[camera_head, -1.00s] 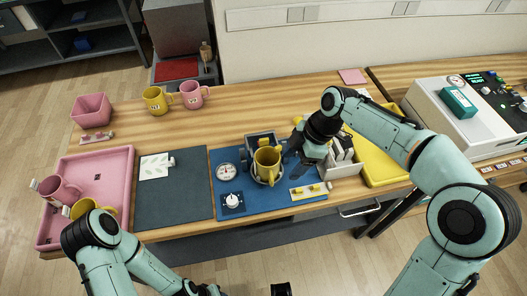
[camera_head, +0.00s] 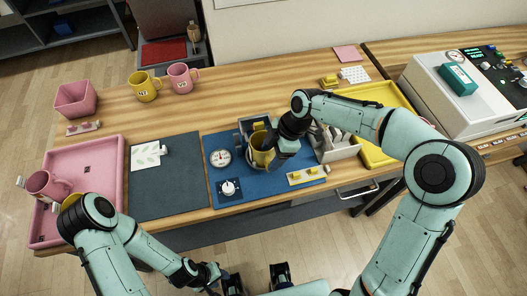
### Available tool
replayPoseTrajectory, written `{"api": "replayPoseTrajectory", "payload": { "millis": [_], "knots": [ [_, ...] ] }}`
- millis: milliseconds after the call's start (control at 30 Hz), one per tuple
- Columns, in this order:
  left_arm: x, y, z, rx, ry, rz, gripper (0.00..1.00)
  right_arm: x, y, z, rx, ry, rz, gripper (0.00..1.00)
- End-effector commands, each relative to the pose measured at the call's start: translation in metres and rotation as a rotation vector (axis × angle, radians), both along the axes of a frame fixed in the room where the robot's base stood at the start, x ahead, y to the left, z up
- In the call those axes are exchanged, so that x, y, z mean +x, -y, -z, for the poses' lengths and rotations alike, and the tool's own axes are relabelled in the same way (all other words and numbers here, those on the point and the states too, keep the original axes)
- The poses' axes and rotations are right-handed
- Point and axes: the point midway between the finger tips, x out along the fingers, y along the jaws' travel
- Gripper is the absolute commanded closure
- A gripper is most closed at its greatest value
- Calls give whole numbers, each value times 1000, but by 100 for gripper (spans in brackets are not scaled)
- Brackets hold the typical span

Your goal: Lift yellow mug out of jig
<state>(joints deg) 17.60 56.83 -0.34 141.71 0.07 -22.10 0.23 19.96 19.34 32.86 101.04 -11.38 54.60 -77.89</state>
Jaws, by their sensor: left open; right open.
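The yellow mug (camera_head: 261,158) stands in the jig (camera_head: 250,126) of the press on the blue mat, in the middle of the table. My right gripper (camera_head: 275,150) is open at the right side of this mug, close to its rim. Its fingers overlap the mug in the picture, so I cannot tell whether they touch it. My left gripper (camera_head: 254,283) is open and empty in front of the table, at the bottom of the picture.
A pink tray (camera_head: 112,160) at the left holds a pink mug (camera_head: 45,184) and a yellow mug partly hidden by my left arm. Another yellow mug (camera_head: 144,88) and pink mug (camera_head: 181,78) stand at the back. The dark mat (camera_head: 165,190) is mostly clear.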

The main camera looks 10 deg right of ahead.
Motion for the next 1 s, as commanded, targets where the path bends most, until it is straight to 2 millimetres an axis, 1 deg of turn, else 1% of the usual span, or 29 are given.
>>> {"api": "replayPoseTrajectory", "payload": {
  "millis": [33,100,200,467,500,567,600,633,667,900,1000],
  "knots": [
    [-1,0,2,0,-1,0,59,-1,-4,10,2,-4,-3,36],
    [-1,0,3,0,-1,0,59,-1,-8,19,1,-4,-3,36],
    [-1,0,3,0,-1,0,59,-1,-12,28,1,-2,-2,36],
    [-1,0,3,0,-1,0,59,0,-13,31,0,0,0,36],
    [-1,0,3,0,-1,0,59,0,-13,31,0,0,0,42],
    [-1,0,3,0,-1,0,59,0,-13,31,0,0,0,62],
    [-1,0,3,0,-1,0,59,-1,-13,31,0,-1,0,75],
    [-1,0,3,0,-1,0,59,-1,-13,31,0,-1,1,85],
    [-1,0,3,0,-1,0,59,-1,-13,31,0,-1,0,90],
    [-1,0,3,0,-1,0,59,0,-13,30,1,1,0,90],
    [-1,0,3,0,-1,0,59,0,-13,26,1,1,0,90]
  ]
}}
